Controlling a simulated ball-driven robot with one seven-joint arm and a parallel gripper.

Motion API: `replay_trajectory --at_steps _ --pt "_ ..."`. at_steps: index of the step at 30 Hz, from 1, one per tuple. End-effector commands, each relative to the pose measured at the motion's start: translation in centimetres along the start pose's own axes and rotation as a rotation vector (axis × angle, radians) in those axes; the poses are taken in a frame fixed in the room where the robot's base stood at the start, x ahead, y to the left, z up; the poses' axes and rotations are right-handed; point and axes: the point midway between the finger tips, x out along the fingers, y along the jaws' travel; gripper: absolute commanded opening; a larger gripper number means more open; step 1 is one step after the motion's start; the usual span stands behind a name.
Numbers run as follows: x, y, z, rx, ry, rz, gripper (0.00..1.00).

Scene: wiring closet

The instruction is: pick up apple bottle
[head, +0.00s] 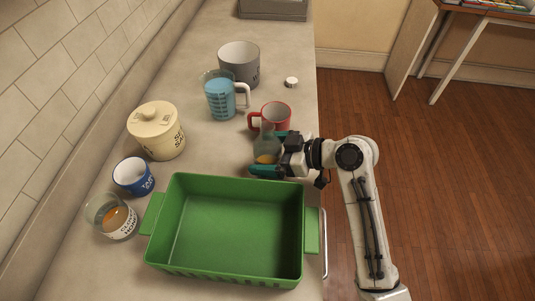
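A small clear glass bottle with amber liquid at its bottom (266,158), which may be the apple bottle, stands on the counter just behind the green tray. No label on it can be read. My gripper (268,153) reaches in from the right, low over the counter, with its teal fingers apart. One finger is on the far side of the bottle and one on the near side, so the bottle is between them. I cannot tell whether the fingers touch it. The gripper hides part of the bottle's right side.
A red mug (276,115) stands close behind the bottle. The green tray (163,228) is close in front and empty. A cream canister (156,136), blue mug (134,177), glass cup (111,217), measuring jug (219,98), grey pot (239,65) and white cap (291,82) stand around.

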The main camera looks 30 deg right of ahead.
Motion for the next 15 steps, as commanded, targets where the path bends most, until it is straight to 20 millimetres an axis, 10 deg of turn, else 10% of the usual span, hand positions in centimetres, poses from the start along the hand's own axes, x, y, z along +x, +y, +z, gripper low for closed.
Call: replay_trajectory --at_steps 15 --pt "-0.04 0.01 0.01 0.0 0.0 0.0 0.43"
